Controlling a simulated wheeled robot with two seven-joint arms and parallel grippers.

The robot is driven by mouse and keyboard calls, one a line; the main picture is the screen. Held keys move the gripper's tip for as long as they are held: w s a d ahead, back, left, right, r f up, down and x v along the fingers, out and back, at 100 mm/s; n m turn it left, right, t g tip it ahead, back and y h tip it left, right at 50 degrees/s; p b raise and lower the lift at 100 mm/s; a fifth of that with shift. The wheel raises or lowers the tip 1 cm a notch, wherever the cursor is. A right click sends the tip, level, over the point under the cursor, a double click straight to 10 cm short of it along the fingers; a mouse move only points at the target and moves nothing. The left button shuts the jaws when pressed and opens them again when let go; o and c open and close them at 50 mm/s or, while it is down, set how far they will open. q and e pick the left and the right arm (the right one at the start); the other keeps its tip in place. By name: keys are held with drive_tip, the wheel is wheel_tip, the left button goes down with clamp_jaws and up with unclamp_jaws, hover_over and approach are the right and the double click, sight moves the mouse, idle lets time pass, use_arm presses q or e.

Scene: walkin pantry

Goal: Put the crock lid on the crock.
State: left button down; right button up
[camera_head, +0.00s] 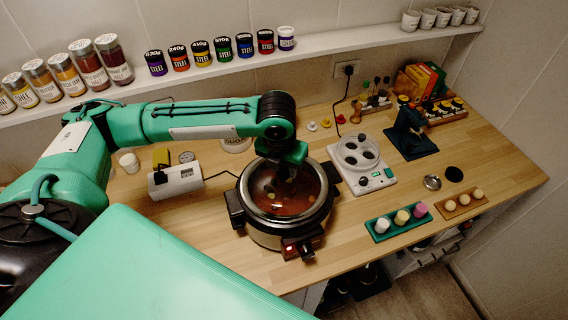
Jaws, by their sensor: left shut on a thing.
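The crock (273,238) is a round metal slow cooker with black side handles and a red-lit front panel. It stands near the front middle of the counter, with red-brown contents showing. The crock lid (257,201) appears as clear glass with a shiny rim over the crock's mouth. I cannot tell whether its rim touches the crock or hangs just above. My left gripper (287,171) points down over the crock's back half, shut on the lid's top; the grip itself is mostly hidden. My right gripper is out of view.
A white ringed appliance (361,166) stands close right of the crock. A white boxy device (176,181) is at its left, with a cable running towards the crock. A green tray (398,221) lies at front right. A spice shelf (207,71) runs along the back wall.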

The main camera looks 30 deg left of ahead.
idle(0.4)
use_arm(q)
drive_tip(key=shift+f, duration=0.2)
drive_tip(key=c, duration=1.1)
unclamp_jaws()
drive_tip(key=shift+o, duration=0.9)
drive_tip(key=shift+f, duration=0.1)
wheel_tip(320, 180, up, 14)
drive_tip(key=s+b, duration=0.2)
drive_tip(key=shift+s+b, duration=0.15)
drive_tip(key=shift+b, duration=0.25)
drive_tip(key=shift+f, duration=0.15)
